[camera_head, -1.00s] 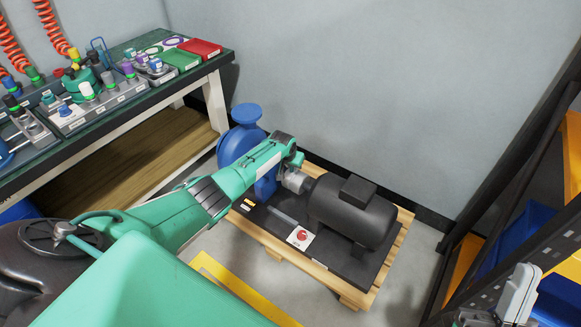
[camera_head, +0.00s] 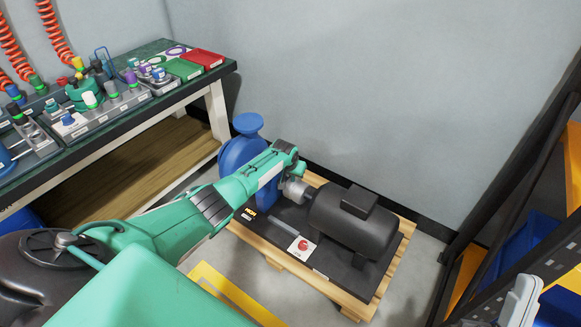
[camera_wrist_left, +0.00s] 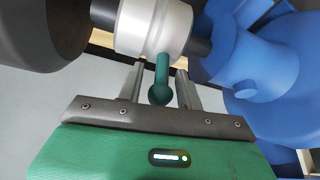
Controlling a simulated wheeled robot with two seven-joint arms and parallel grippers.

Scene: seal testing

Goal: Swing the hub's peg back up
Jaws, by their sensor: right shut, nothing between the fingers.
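The hub (camera_head: 295,189) is a silver coupling between the blue pump (camera_head: 240,154) and the black motor (camera_head: 352,222). In the left wrist view the hub (camera_wrist_left: 153,27) fills the top centre. Its green peg (camera_wrist_left: 161,77), ending in a round knob, points down the picture towards my palm. My left gripper (camera_wrist_left: 160,70) is open, with one finger on each side of the peg and gaps between. In the head view my left gripper (camera_head: 297,170) is at the hub, and the arm hides the peg. My right gripper (camera_head: 521,299) is at the bottom right, shut and empty, partly cut off.
Pump and motor stand on a dark base on a wooden pallet (camera_head: 345,300), with a red button (camera_head: 302,244) in front. A workbench (camera_head: 150,103) with trays is at left. A dark rack (camera_head: 515,185) with blue bins is at right.

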